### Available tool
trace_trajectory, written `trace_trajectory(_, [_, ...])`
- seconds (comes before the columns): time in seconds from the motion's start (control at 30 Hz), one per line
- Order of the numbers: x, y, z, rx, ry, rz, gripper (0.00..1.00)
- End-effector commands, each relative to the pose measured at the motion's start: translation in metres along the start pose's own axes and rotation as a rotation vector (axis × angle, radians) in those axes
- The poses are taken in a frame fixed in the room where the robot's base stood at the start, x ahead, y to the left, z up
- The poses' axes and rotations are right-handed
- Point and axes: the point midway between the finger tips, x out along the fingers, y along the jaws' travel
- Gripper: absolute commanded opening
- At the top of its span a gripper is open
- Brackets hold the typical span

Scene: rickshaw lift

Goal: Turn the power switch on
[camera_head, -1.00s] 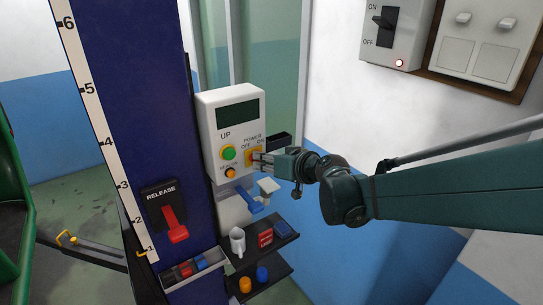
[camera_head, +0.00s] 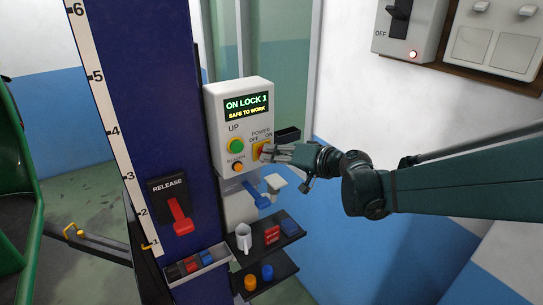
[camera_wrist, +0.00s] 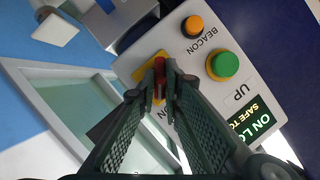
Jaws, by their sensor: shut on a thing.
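The white control box (camera_head: 225,160) on the blue column has a lit display (camera_head: 247,107) reading "ON LOCK 1" and "SAFE TO WORK". Its power switch (camera_head: 262,150), on a yellow plate marked OFF and ON, is at the box's lower right. In the wrist view the switch's red knob (camera_wrist: 159,78) sits between the fingertips. My gripper (camera_head: 268,152) is shut on this knob. In the wrist view the gripper (camera_wrist: 164,80) hides part of the knob and plate.
A green UP button (camera_head: 236,146) and orange BEACON button (camera_head: 238,167) are left of the switch. A red RELEASE lever (camera_head: 180,216) is on the column. Shelves below hold a white mug (camera_head: 243,238) and small items. A wall switch box (camera_head: 408,32) is upper right.

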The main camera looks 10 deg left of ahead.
Motion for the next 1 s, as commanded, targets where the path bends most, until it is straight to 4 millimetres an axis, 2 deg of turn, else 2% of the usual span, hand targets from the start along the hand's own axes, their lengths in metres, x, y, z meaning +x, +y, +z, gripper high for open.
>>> trace_trajectory(0.17, [0.000, 0.000, 0.001, 0.000, -0.001, 0.000, 0.00])
trace_trajectory(0.2, [0.000, 0.000, 0.001, 0.000, -0.001, 0.000, 0.15])
trace_trajectory(0.3, [0.000, 0.000, 0.001, -0.001, -0.001, 0.000, 0.24])
trace_trajectory(0.73, [-0.003, 0.000, 0.000, -0.001, 0.000, 0.001, 0.24])
trace_trajectory(1.0, [-0.021, 0.000, 0.000, 0.000, 0.000, 0.001, 0.24])
